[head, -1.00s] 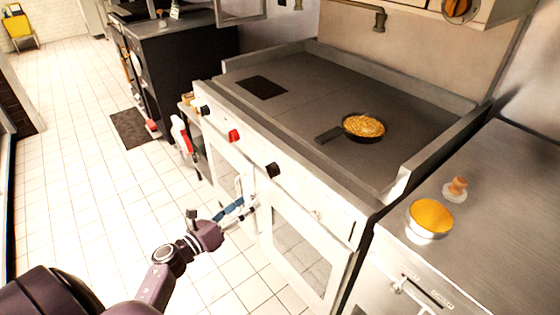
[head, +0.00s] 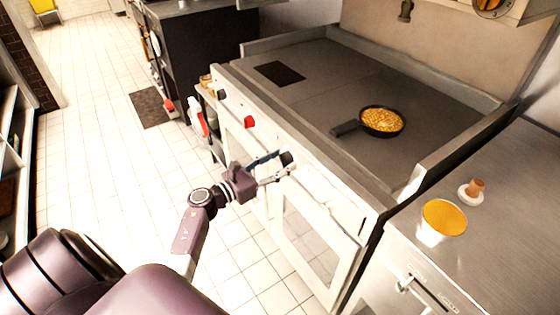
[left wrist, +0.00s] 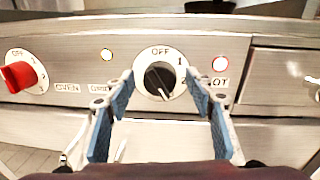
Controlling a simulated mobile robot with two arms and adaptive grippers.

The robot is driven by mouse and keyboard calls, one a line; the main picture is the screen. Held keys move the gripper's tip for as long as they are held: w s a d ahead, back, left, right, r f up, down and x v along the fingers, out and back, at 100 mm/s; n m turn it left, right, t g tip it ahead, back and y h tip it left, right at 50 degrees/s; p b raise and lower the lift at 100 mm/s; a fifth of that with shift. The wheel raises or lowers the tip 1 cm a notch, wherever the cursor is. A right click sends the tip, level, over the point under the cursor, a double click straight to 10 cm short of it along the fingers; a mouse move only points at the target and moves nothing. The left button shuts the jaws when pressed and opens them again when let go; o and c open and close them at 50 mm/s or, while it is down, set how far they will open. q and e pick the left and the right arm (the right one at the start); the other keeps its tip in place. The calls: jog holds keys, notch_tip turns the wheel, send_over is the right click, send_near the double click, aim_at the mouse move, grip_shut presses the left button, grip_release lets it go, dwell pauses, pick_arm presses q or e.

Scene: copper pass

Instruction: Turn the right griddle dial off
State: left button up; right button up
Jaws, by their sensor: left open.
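The right griddle dial (head: 287,158) is a black knob on the range's front panel. In the left wrist view the dial (left wrist: 160,80) sits on a round white plate marked OFF at the top, with 1 and 2 down its right side. Its pale pointer mark appears turned to the lower right, away from OFF. My left gripper (head: 279,165) is open at the dial. In the left wrist view its blue-padded fingers (left wrist: 159,75) stand on either side of the knob; I cannot tell whether they touch it. My right gripper is not in view.
A red dial (head: 249,122) is left of the griddle dial, and another black dial (head: 220,93) lies beyond. A pan of food (head: 382,121) sits on the griddle top. Oven handles project below the panel.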

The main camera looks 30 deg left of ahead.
pick_arm(q)
jog(key=c, duration=1.2)
jog(key=shift+o, duration=0.2)
jog(key=shift+n, duration=0.3)
jog(key=n+p, duration=0.1)
jog(key=n, duration=0.1)
jog(key=shift+n, duration=0.3)
jog(key=shift+w+a+f+n+g+h+p, duration=0.1)
jog(key=shift+n+g+h+p, duration=0.35)
jog(key=shift+n, duration=3.7)
jog(key=shift+s+a+f+n+h+p, duration=0.1)
jog(key=shift+n+h+p, duration=0.45)
jog(key=shift+n, duration=3.55)
jog(key=shift+w+a+f+n+g+h+p, duration=0.2)
jog(key=shift+n+p, duration=0.65)
jog(key=shift+n, duration=3.3)
jog(key=shift+s+d+r+n, duration=0.1)
jog(key=shift+r+n, duration=0.1)
jog(key=shift+n, duration=0.1)
